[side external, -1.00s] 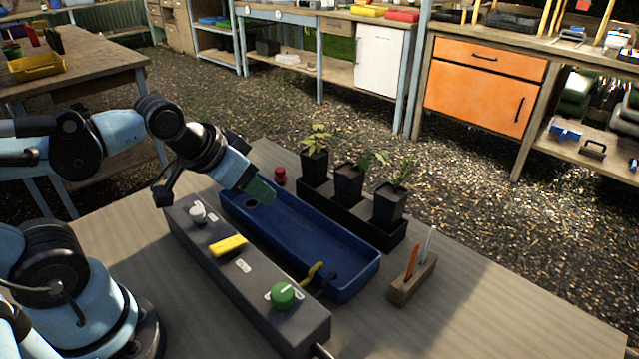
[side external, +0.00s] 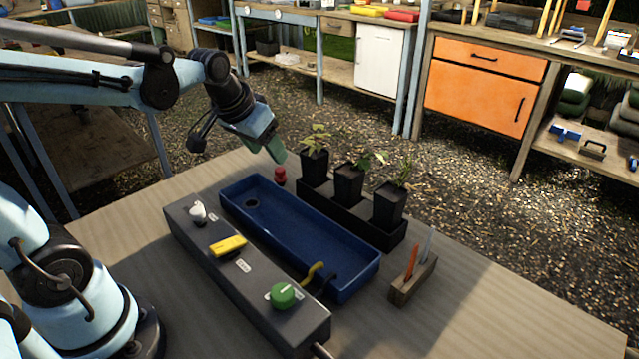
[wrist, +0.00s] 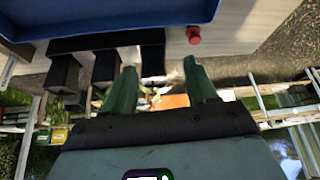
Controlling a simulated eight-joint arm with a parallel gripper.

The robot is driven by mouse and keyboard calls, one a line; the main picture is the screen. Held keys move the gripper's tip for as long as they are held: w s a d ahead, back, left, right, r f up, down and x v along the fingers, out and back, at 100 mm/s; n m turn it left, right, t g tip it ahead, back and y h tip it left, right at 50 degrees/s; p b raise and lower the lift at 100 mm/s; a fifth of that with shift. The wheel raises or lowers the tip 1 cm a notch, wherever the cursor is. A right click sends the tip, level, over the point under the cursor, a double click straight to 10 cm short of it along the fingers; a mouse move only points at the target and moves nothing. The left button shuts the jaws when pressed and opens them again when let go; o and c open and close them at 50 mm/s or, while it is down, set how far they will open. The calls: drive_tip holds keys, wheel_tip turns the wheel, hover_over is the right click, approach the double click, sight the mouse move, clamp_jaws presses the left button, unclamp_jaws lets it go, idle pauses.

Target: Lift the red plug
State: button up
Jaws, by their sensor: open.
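The red plug (side external: 280,176) stands on the table just beyond the far left end of the blue trough (side external: 236,186), beside the plant rack. In the wrist view the red plug (wrist: 193,35) shows at the top, right of centre, ahead of and apart from the fingers. My gripper (side external: 276,156) is above the plug and close to it in the side view, tilted down to the right. In the wrist view my gripper (wrist: 160,84) has its two green fingers spread apart with nothing between them.
A dark rack (side external: 318,188) with three potted plants stands right of the plug. A grey control box (side external: 250,282) with a white knob, yellow lever and green knob lies in front of the trough. A wooden block (side external: 402,292) holds two sticks at the right.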

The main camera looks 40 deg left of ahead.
drive_tip(key=n+g, duration=0.1)
approach(280, 169)
drive_tip(key=x, duration=0.5)
drive_tip(key=shift+d+f, duration=0.1)
drive_tip(key=shift+d, duration=0.2)
drive_tip(key=shift+a+x, duration=0.15)
drive_tip(key=shift+x, duration=1.15)
drive_tip(key=shift+a+x, duration=0.15)
drive_tip(key=shift+x, duration=1.15)
drive_tip(key=c, duration=1)
